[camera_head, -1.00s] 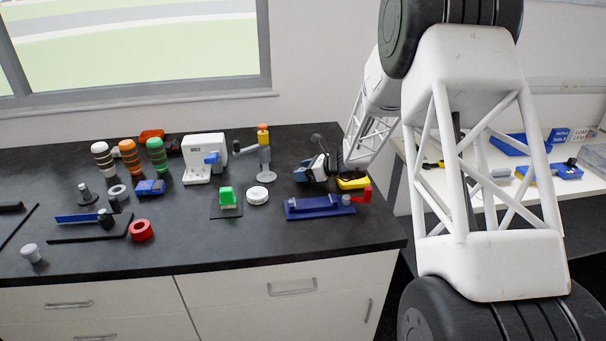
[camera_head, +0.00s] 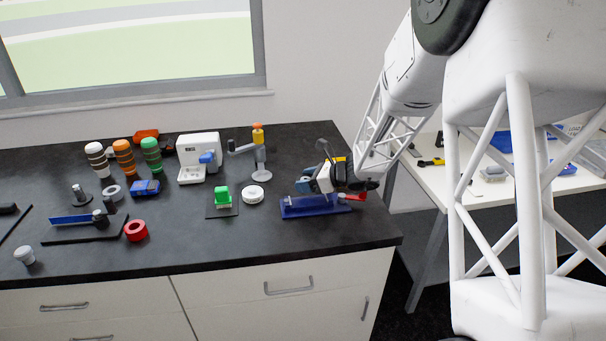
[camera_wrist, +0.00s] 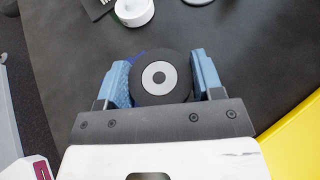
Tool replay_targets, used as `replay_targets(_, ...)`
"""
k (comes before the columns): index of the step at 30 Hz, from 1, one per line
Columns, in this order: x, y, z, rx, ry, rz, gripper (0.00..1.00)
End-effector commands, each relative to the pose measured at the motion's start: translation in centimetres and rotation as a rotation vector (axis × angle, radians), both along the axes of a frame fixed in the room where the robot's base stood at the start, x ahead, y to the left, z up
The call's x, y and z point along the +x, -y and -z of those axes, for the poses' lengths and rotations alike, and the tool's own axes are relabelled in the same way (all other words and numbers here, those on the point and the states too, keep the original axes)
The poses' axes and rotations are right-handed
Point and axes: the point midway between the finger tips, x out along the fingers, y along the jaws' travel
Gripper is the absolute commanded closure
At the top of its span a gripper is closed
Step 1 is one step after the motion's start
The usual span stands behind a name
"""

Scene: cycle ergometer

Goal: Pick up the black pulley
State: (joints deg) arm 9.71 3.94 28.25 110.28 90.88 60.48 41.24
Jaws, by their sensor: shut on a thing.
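The black pulley (camera_wrist: 147,93), a dark disc with a light grey hub and a central hole, sits between the two blue fingers of my gripper (camera_wrist: 160,66) in the wrist view. The fingers are shut on its sides. In the head view my gripper (camera_head: 303,185) is over the blue base (camera_head: 312,207) near the counter's right end; I cannot make out the pulley there. A bit of blue shows behind the pulley in the wrist view. I cannot tell whether the pulley touches the base.
A red handle (camera_head: 355,197) sticks out at the blue base's right. A yellow object (camera_wrist: 300,140) lies close on the right in the wrist view. A white round part (camera_head: 253,194) and a green block (camera_head: 222,196) stand left of the gripper. The front counter strip is clear.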

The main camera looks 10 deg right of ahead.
Motion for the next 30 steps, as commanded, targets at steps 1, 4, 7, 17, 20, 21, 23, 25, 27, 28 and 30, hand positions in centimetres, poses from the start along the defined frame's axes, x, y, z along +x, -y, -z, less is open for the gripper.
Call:
replay_targets(1, -0.7, 0.0, -0.1, 0.0, 0.0, 0.0, 0.68)
replay_targets(4, -1.9, 0.1, -0.2, -0.001, 0.001, 0.001, 0.68)
replay_targets(7, -2.8, 0.1, -0.3, 0.0, 0.0, 0.0, 0.68)
replay_targets(17, -4.0, 0.2, -0.4, 0.0, 0.0, 0.0, 0.68)
replay_targets(20, -4.0, 0.2, -0.4, 0.0, 0.0, 0.0, 0.68)
replay_targets(21, -4.0, 0.2, -0.4, 0.0, 0.0, 0.0, 0.68)
replay_targets(23, -4.0, 0.2, -0.4, 0.0, 0.0, 0.0, 0.68)
replay_targets(25, -4.0, 0.2, -0.4, 0.0, 0.0, 0.0, 0.68)
replay_targets(27, -4.0, 0.2, -0.4, 0.0, 0.0, 0.0, 0.68)
replay_targets(28, -4.0, 0.2, -0.4, 0.0, 0.0, 0.0, 0.68)
replay_targets(30, -4.0, 0.2, -0.4, 0.0, 0.0, 0.0, 0.68)
